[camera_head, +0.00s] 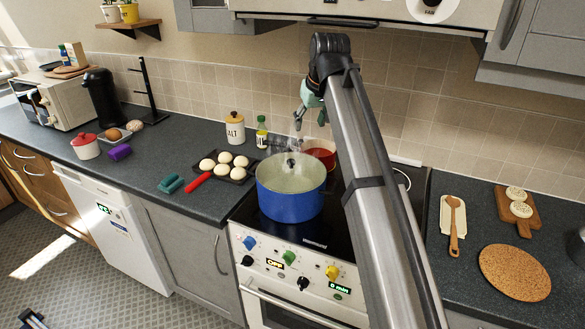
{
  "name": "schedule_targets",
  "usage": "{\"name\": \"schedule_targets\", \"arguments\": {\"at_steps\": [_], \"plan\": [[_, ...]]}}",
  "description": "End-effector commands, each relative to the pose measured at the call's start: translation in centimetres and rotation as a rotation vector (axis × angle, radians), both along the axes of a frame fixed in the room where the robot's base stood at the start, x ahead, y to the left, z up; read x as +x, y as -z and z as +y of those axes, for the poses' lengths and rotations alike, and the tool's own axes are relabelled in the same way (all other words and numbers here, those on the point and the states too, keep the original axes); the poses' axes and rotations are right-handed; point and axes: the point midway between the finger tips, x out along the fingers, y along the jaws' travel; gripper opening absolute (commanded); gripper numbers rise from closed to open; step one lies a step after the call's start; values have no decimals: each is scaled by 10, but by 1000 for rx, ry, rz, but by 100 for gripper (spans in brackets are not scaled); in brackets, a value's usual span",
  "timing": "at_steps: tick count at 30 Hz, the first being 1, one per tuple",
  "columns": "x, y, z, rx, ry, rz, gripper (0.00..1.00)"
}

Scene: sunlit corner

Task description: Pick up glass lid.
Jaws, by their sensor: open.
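The glass lid (284,176) sits on top of a large blue pot (291,204) on the stove. It is clear, with a small dark knob (291,163) at its centre, and steam shows above it. My gripper (297,121) is above and slightly behind the lid, apart from the knob. It is open and looks empty, though it is small in this view and my arm hides part of it.
A red pot (320,152) stands right behind the blue pot. A dark tray of buns (228,168) with a red handle lies left of the stove, with a bottle (261,132) and a salt jar (235,130) behind it. The range hood (390,12) hangs above. Right counter holds a round cork mat (514,273).

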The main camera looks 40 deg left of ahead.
Motion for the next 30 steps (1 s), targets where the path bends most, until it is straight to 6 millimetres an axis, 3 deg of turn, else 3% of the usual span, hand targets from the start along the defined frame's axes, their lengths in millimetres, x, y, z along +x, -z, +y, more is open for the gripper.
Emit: {"name": "schedule_targets", "arguments": {"at_steps": [3,6,22,30], "plan": [[-16,-2,12,-10,-25,12,59],[-19,4,16,-13,-31,15,59],[0,91,47,-13,-29,15,59],[4,110,53,-12,-28,13,59]]}}
